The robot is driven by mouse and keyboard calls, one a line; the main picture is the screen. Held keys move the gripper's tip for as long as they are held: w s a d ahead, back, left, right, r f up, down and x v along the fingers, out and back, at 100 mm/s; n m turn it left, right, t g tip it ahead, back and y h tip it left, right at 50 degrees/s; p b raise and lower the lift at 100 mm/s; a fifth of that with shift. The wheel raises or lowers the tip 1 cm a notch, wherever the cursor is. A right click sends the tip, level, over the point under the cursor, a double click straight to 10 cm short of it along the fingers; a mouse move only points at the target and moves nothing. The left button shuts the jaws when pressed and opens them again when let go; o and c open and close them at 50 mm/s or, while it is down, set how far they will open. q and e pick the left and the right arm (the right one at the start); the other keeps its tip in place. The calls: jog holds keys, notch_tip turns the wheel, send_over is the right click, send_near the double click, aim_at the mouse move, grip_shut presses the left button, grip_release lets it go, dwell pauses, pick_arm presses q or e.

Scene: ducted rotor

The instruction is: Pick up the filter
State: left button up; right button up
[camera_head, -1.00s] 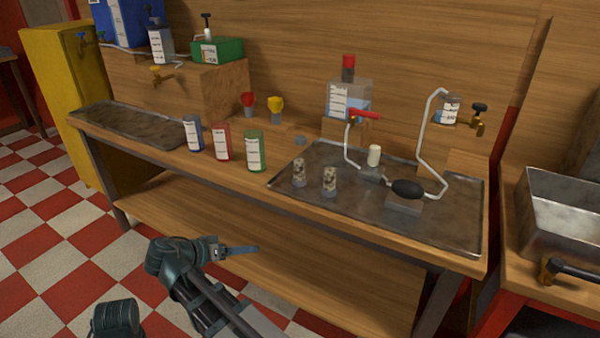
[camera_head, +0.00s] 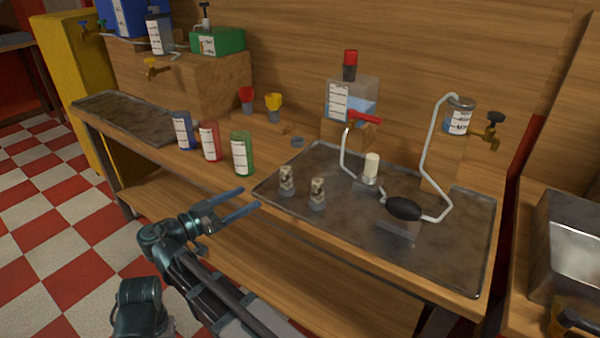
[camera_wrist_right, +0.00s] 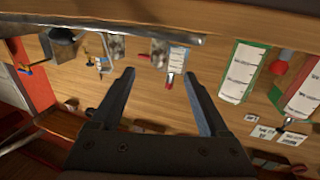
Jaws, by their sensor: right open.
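No part is labelled as the filter in a way I can read. A white cylinder (camera_head: 371,168) stands upright on a small base on the metal tray (camera_head: 455,255), amid white tubing. Two small speckled cylinders, a left one (camera_head: 286,180) and a right one (camera_head: 317,193), stand near the tray's front left; they also show in the right wrist view (camera_wrist_right: 115,47). My right gripper (camera_head: 250,198) is open and empty, in front of the bench edge, short of the speckled cylinders. Its spread fingers show in the right wrist view (camera_wrist_right: 158,75). My left gripper is out of view.
Blue (camera_head: 183,130), red (camera_head: 210,142) and green (camera_head: 242,153) labelled cans stand left of the tray. A black bulb (camera_head: 404,208) and tubing occupy the tray's right half. A clear container (camera_head: 351,99) with a red valve stands behind. The tray's front strip is clear.

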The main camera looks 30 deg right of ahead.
aim_at(287, 179)
jog(key=d, duration=0.6)
jog(key=w+d, duration=0.1)
jog(key=d, duration=0.2)
jog(key=shift+w, duration=0.1)
jog(key=shift+w+d+f, duration=0.1)
jog(key=shift+w+d, duration=0.05)
jog(key=shift+d, duration=1.2)
jog(key=shift+w+d+f, duration=0.1)
jog(key=shift+w+d, duration=0.05)
jog(key=shift+d, duration=1.15)
jog(key=shift+c, duration=0.2)
grip_shut()
